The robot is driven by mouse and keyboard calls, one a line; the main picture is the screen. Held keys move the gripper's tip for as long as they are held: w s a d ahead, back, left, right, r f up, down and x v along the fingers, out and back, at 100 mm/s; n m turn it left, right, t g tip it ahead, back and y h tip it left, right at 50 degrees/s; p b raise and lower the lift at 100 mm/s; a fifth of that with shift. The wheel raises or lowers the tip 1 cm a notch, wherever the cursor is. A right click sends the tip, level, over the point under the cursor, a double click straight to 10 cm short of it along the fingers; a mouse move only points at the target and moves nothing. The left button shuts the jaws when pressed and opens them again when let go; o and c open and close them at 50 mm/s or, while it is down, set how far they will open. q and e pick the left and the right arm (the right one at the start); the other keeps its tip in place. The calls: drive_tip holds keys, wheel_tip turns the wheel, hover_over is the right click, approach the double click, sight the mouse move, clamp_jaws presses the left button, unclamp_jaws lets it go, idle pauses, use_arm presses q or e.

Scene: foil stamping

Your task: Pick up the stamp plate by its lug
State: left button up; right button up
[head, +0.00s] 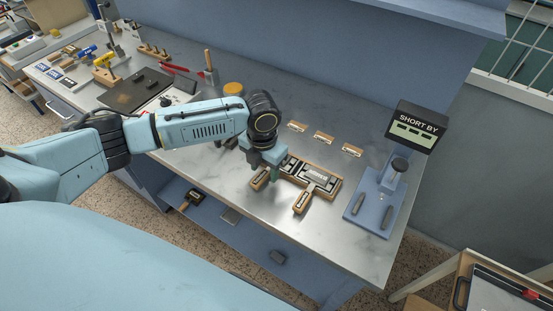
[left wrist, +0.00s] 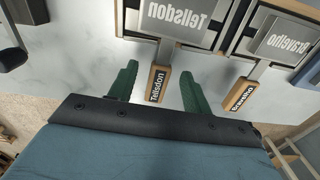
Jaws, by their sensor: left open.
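Two metal stamp plates with raised mirrored lettering lie side by side on the bench. Each has a wood-edged lug pointing toward me: the Tellsdon lug (left wrist: 158,86) and the Bravelho lug (left wrist: 240,97), also seen in the head view (head: 302,202). My left gripper (head: 262,173) is open; in the left wrist view its green fingers (left wrist: 158,75) stand on either side of the Tellsdon lug, with gaps showing. My arm partly hides the Tellsdon plate in the head view. My right gripper is out of view.
Several small labelled wooden blocks (head: 323,138) lie behind the plates. Tools and a dark mat (head: 136,90) occupy the left. Bare bench lies in front of the plates.

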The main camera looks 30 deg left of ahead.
use_arm(q)
drive_tip(key=shift+f, duration=0.15)
clamp_jaws()
idle(0.4)
